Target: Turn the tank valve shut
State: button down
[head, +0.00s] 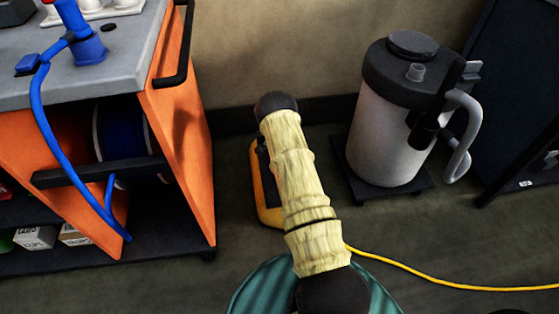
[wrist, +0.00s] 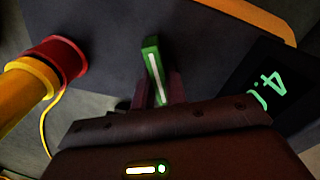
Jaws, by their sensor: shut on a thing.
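In the wrist view, the valve handle is a green lever (wrist: 152,62) with a white stripe, standing out from a dark panel. My gripper (wrist: 159,92) is shut on this lever; its dark reddish fingers lie on both sides of the lever's lower part. The lever points up and slightly left in the picture. The yellow-edged unit (head: 268,212) behind my arm in the head view seems to be the tank's body, mostly hidden. My gripper and the valve are hidden in the head view by my pale, sleeved arm.
A red and yellow hose fitting (wrist: 50,65) is left of the lever. A green-lit display (wrist: 270,90) is on the right. A yellow hose (head: 440,280) crosses the floor. An orange cart (head: 180,150) stands left; a white canister (head: 385,140) with a black lid stands right.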

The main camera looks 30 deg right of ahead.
jog(key=m+p, duration=0.1)
jog(key=m, duration=0.4)
jog(key=shift+s+a+m, duration=0.1)
jog(key=shift+s+m, duration=0.05)
jog(key=shift+m, duration=0.25)
jog(key=c, duration=1.4)
grip_release()
jog(key=shift+c, duration=0.2)
jog(key=shift+r, duration=0.1)
notch_tip(320, 180, up, 17)
jog(key=p, duration=0.6)
jog(key=shift+r, duration=0.2)
